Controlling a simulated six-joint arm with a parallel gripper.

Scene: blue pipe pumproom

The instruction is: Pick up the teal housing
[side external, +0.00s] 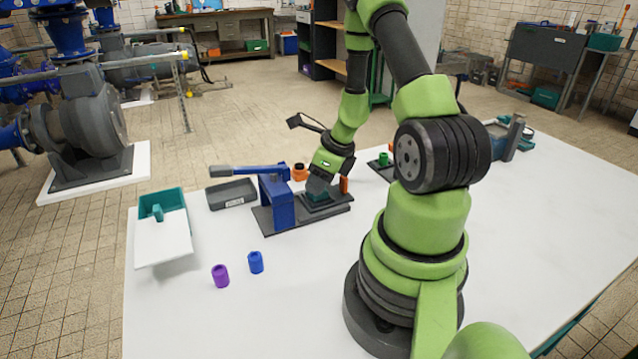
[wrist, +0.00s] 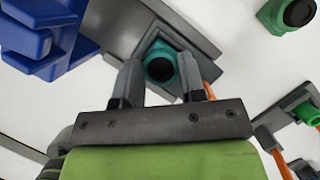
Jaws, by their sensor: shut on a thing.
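The teal housing (wrist: 180,88) is a small block with a dark round bore, seen in the wrist view between my fingers. It sits in or just over a dark square holder on the base plate (wrist: 118,28) of the blue press. In the side external view the teal housing (side external: 319,196) is mostly hidden under my gripper (side external: 319,188). My gripper, also in the wrist view (wrist: 160,78), points down with its jaws shut on the teal housing. I cannot tell whether the housing is clear of the holder.
The blue lever press (side external: 277,198) stands close left of my gripper. An orange part (side external: 299,172) and a grey bin (side external: 232,194) are nearby. A green part (side external: 383,158) sits on a dark plate.

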